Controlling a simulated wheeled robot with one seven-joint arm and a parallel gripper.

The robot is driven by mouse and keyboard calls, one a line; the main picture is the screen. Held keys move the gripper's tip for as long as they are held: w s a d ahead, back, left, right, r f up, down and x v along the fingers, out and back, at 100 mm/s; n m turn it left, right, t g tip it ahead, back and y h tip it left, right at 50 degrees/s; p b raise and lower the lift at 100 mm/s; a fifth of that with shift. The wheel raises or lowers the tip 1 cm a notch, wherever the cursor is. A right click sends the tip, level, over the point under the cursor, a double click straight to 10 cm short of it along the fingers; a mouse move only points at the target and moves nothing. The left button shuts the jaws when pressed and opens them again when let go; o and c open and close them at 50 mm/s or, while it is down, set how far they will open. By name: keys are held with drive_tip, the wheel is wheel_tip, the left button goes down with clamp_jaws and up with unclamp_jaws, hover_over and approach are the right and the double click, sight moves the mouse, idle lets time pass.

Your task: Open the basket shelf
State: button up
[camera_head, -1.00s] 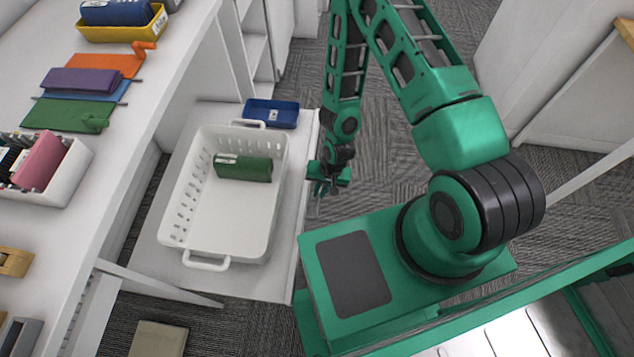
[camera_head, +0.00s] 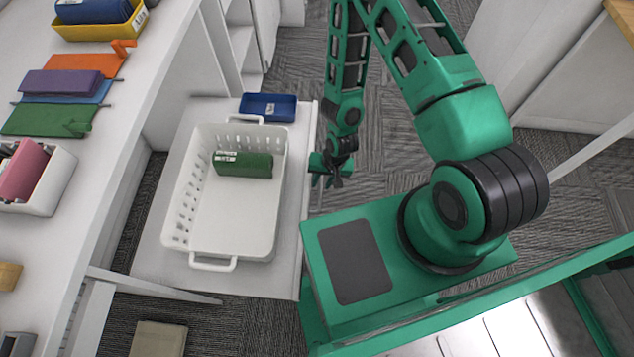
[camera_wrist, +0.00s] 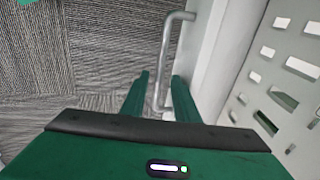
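The basket shelf (camera_head: 285,225) is a white slab that stands out from under the long counter, with a white perforated basket (camera_head: 225,256) on it. Its front edge carries a pale bar handle (camera_wrist: 168,60), clear in the wrist view. My gripper (camera_head: 328,178) is at the shelf's front edge in the head view. In the wrist view my gripper (camera_wrist: 162,76) has its two green fingers apart, one on each side of the handle bar. Gaps show between fingers and bar. In the head view the handle is hidden or too small to make out.
A green box (camera_head: 243,164) lies in the basket, and a blue tray (camera_head: 268,107) sits behind it on the shelf. The counter (camera_head: 100,160) at left holds folders and bins. A beige box (camera_head: 158,339) is on the floor. Carpet (camera_head: 390,160) is free beyond the gripper.

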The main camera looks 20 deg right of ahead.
drive_tip(key=shift+s, duration=0.15)
drive_tip(key=shift+r, duration=0.4)
wheel_tip(320, 180, up, 10)
drive_tip(key=d, duration=0.1)
drive_tip(key=shift+s+d+f, duration=0.15)
drive_tip(key=shift+s+d, duration=0.15)
drive_tip(key=shift+d, duration=0.1)
drive_tip(key=shift+f, duration=0.15)
drive_tip(key=shift+a+f, duration=0.35)
drive_tip(key=shift+f, duration=1.35)
drive_tip(key=shift+a+f, duration=0.35)
drive_tip(key=shift+f, duration=1.35)
drive_tip(key=shift+a+f, duration=0.35)
drive_tip(key=shift+f, duration=1.35)
drive_tip(key=shift+d, duration=0.1)
